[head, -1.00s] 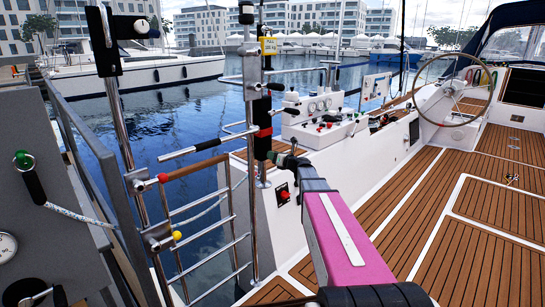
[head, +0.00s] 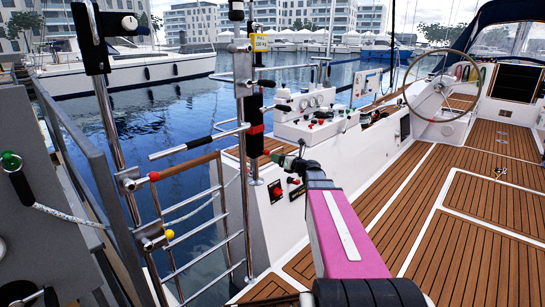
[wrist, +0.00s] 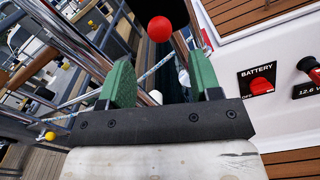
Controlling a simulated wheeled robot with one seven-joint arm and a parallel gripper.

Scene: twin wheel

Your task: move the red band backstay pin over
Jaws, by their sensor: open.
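In the head view a red band (head: 255,130) shows on a dark upright grip (head: 254,108) against the chrome backstay post (head: 249,200). I take this as the red band pin; its full shape is unclear. My gripper (head: 274,156) is just right of the post and a little below the band. In the wrist view my gripper (wrist: 160,75) is open, with green pads and nothing held between them. A red ball (wrist: 159,28) shows beyond the fingertips, apart from them. I cannot tell whether it belongs to the pin.
A battery switch (wrist: 261,85) is on the white hull side, right of my gripper. A ladder (head: 200,225) with a yellow ball (head: 169,234) and a grey rail (head: 85,170) stand left. The steering wheel (head: 441,85) is far right. The teak deck (head: 400,235) is open.

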